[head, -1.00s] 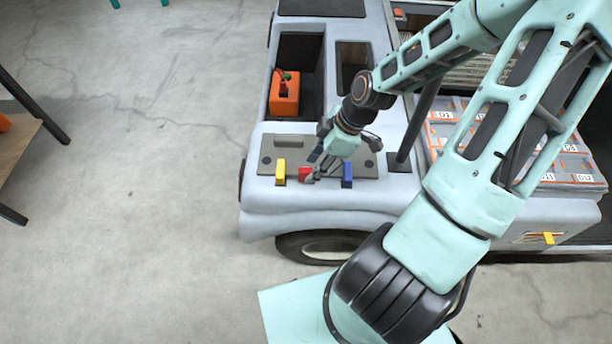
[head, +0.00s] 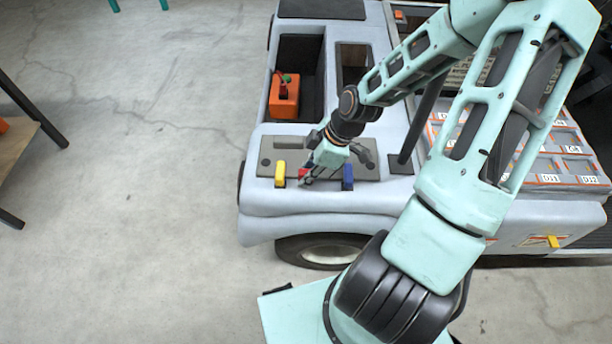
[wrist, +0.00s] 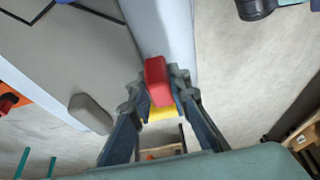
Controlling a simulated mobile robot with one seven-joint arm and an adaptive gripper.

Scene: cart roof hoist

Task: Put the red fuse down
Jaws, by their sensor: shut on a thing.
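The red fuse (head: 303,172) is at the dark grey panel (head: 268,160) on the cart's pale front, between the yellow and blue fuses and partly hidden by my fingers. In the wrist view the red fuse (wrist: 157,80) sits between my fingertips. My gripper (head: 310,178) is shut on it, fingers slanting down to the left; it also shows in the wrist view (wrist: 159,88). I cannot tell whether the fuse's lower end touches the panel.
The yellow fuse (head: 280,172) stands close left of the red one, the blue fuse (head: 347,176) to the right. An orange box (head: 284,102) with a red part sits in a recess behind. A dark post (head: 418,118) rises at right. Open floor lies left of the cart.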

